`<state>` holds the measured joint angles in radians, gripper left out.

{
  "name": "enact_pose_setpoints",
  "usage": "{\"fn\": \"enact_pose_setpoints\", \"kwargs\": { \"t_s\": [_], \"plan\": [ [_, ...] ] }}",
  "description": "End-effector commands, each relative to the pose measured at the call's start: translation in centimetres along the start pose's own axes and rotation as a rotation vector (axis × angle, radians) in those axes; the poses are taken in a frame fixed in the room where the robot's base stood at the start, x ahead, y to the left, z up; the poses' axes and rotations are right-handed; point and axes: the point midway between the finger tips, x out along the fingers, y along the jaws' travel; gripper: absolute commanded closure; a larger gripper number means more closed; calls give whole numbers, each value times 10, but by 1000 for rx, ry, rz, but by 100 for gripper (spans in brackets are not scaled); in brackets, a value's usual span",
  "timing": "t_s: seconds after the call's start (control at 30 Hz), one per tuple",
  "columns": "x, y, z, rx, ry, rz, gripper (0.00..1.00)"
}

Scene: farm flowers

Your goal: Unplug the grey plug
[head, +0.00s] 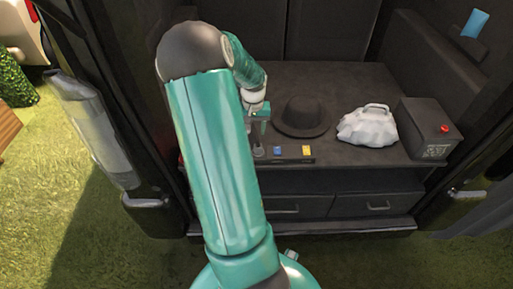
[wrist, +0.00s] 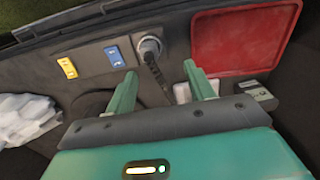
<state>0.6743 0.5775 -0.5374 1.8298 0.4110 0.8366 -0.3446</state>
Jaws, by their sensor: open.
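The grey plug (wrist: 150,48) sits in a dark panel in the wrist view, with a dark cable hanging from it. My gripper (wrist: 160,69) is open, its two green fingers pointing toward the panel. In the picture the plug lies between and just beyond the fingertips, nearer the left finger. I see no contact with it. In the head view my gripper (head: 257,121) is over the left part of the van's shelf. A small grey shape below it seems to be the plug, but it is too small to be sure.
Beside the plug are a blue switch (wrist: 115,57) and a yellow switch (wrist: 67,67). A red panel (wrist: 240,40) is on the other side. A black hat (head: 303,117), a white bag (head: 367,126) and a dark box (head: 428,128) stand on the shelf, right of my gripper.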

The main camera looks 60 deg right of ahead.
Motion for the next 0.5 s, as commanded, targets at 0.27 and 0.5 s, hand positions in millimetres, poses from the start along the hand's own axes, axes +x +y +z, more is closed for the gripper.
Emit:
{"fn": "enact_pose_setpoints", "kwargs": {
  "t_s": [0.27, 0.5],
  "plan": [
    [12, 20, -5, 27, -9, 18, 46],
    [13, 20, -4, 26, -9, 18, 46]
  ]
}}
